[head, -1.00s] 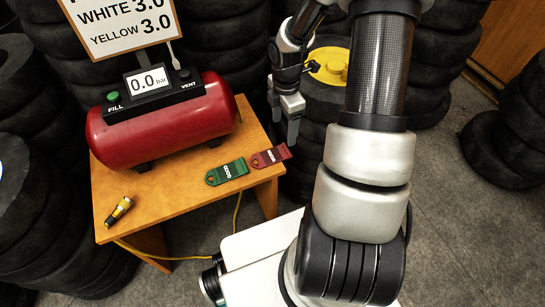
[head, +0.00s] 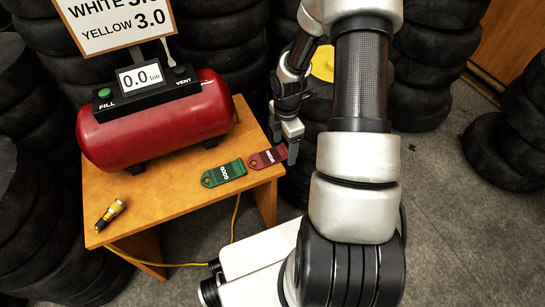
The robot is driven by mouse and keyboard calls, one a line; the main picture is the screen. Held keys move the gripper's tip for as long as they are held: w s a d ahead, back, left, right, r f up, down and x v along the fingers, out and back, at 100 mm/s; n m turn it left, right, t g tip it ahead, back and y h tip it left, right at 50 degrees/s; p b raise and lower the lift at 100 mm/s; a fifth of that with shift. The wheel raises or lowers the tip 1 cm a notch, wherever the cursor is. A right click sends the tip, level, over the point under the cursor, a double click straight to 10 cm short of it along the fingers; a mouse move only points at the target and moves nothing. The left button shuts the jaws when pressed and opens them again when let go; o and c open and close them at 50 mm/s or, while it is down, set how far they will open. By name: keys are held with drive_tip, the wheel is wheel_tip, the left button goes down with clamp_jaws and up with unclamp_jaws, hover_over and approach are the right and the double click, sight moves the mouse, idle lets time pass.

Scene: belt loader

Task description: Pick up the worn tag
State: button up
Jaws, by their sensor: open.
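The red tag (head: 265,158), with white lettering that appears to read WORN, lies flat near the right end of the wooden table (head: 157,194). A green tag (head: 223,173) marked GOOD lies just to its left. My gripper (head: 288,150) is open, pointing down at the right end of the red tag. Its fingers partly cover that end. I cannot tell whether they touch the tag or hover above it.
A red air tank (head: 160,125) with a control box reading 0.0 bar stands at the back of the table. A yellow and black valve tool (head: 111,214) lies at the front left. Stacked tires (head: 420,70) surround the table.

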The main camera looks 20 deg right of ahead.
drive_tip(key=shift+c, duration=0.4)
drive_tip(key=c, duration=1)
drive_tip(key=shift+c, duration=0.2)
